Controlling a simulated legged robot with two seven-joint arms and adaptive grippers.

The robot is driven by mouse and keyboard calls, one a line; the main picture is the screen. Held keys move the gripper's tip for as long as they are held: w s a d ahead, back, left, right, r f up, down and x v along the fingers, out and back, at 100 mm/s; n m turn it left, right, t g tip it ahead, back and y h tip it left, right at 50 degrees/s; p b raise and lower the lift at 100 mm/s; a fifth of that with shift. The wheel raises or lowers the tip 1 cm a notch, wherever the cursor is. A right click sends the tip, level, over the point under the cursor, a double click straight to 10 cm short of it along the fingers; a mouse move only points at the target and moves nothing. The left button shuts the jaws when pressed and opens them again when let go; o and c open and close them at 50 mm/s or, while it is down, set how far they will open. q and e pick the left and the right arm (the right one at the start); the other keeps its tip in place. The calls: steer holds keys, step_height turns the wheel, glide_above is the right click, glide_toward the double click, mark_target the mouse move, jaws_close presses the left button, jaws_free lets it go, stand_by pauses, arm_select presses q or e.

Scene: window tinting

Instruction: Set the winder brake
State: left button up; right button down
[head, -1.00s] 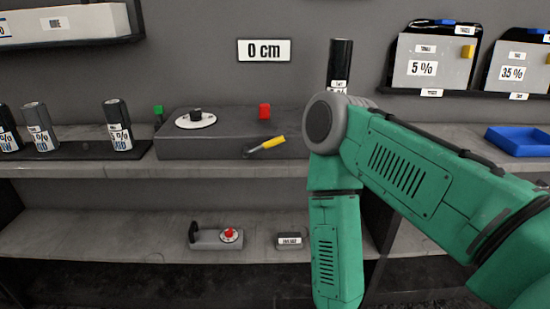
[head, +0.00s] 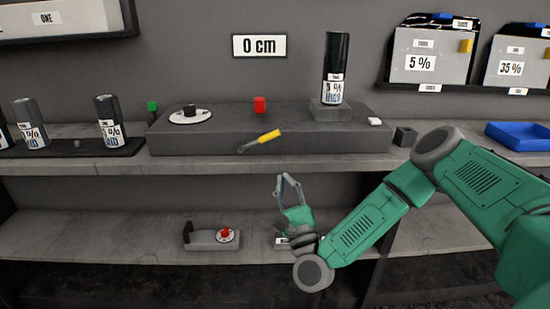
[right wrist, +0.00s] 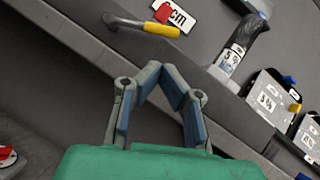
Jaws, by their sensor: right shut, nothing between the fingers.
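The winder is a dark grey box (head: 210,139) on the upper shelf. A lever with a yellow handle (head: 268,136) sits on its front face, tilted up to the right. The lever also shows at the top of the right wrist view (right wrist: 160,29). My left gripper is out of view.
A "0 cm" sign (head: 258,46) hangs above the winder. A film roll (head: 336,68) stands on the box's right part. More rolls (head: 110,122) stand at left. A blue tray (head: 520,137) lies at right. A small device with a red knob (head: 212,238) is on the lower shelf.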

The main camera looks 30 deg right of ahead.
mark_target(261, 140)
steer(key=w, duration=0.1)
steer(key=w+d+r, duration=0.1)
steer(key=w+d, duration=0.1)
steer(key=shift+w+d+r, duration=0.25)
steer(key=shift+r, duration=0.1)
steer(key=w+r, duration=0.1)
steer(key=w, duration=0.1)
steer(key=w+r, duration=0.2)
steer(key=shift+w+a, duration=0.2)
steer(key=shift+w+d+r, duration=0.1)
steer(key=shift+d+f, duration=0.2)
steer(key=shift+d, duration=0.3)
steer(key=shift+a+r+n+y, duration=0.4)
steer(key=shift+a+r+n, duration=0.05)
steer(key=shift+a+n, duration=0.05)
arm_select(q)
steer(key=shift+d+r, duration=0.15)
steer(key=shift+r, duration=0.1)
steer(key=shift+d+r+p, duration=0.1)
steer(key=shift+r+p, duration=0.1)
steer(key=shift+p, duration=0.2)
arm_select(e)
steer(key=shift+d+r+n, duration=0.15)
steer(key=shift+n, duration=0.15)
